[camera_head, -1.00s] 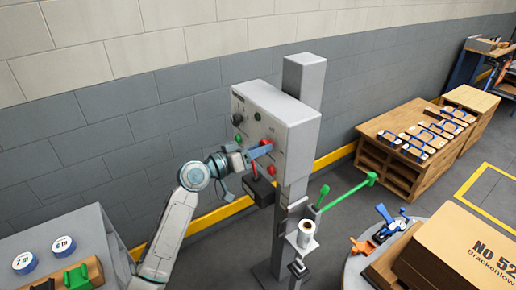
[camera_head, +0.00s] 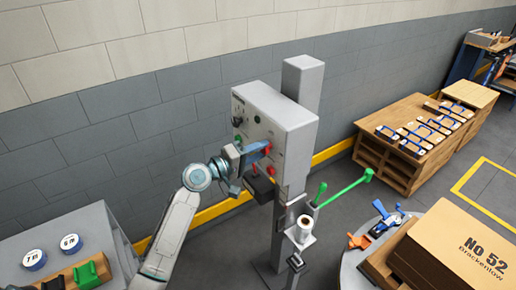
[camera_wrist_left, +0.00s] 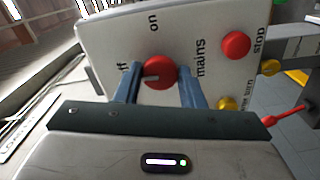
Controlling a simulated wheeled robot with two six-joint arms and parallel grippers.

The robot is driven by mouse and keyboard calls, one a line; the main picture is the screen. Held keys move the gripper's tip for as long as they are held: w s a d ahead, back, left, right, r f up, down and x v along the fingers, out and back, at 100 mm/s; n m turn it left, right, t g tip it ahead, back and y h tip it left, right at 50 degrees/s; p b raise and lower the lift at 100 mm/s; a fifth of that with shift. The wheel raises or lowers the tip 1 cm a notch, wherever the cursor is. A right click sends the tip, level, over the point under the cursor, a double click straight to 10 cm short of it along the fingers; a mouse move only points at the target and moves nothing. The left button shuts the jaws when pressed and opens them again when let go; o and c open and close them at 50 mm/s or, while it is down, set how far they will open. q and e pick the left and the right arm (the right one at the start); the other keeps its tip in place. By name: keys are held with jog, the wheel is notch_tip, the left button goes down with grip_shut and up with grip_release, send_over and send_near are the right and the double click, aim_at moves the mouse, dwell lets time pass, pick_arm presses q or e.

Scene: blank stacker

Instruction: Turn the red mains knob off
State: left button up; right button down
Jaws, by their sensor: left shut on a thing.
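The grey control box (camera_head: 285,118) is on a post. Its red mains knob (camera_wrist_left: 160,70) sits between my left gripper's two blue fingers (camera_wrist_left: 158,88), which are shut on it. The knob's pale mark lies on its left side, toward the "off" label (camera_wrist_left: 123,75), which is partly hidden by a finger. The "on" label (camera_wrist_left: 154,23) is above the knob. In the head view, my left gripper (camera_head: 259,151) reaches the box face from the left, with a bit of red at its fingertips. My right gripper is not in view.
A red stop button (camera_wrist_left: 236,45) and yellow buttons sit close to the knob. A dark box (camera_head: 259,187) hangs below the control box. A green-tipped lever (camera_head: 345,190) and a white roll (camera_head: 304,226) are to the right of the post.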

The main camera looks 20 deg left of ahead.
pick_arm(q)
jog(key=shift+n, duration=0.4)
jog(key=o, duration=1)
jog(key=shift+b+v, duration=2.2)
jog(key=shift+v, duration=3.25)
jog(key=shift+w, duration=0.1)
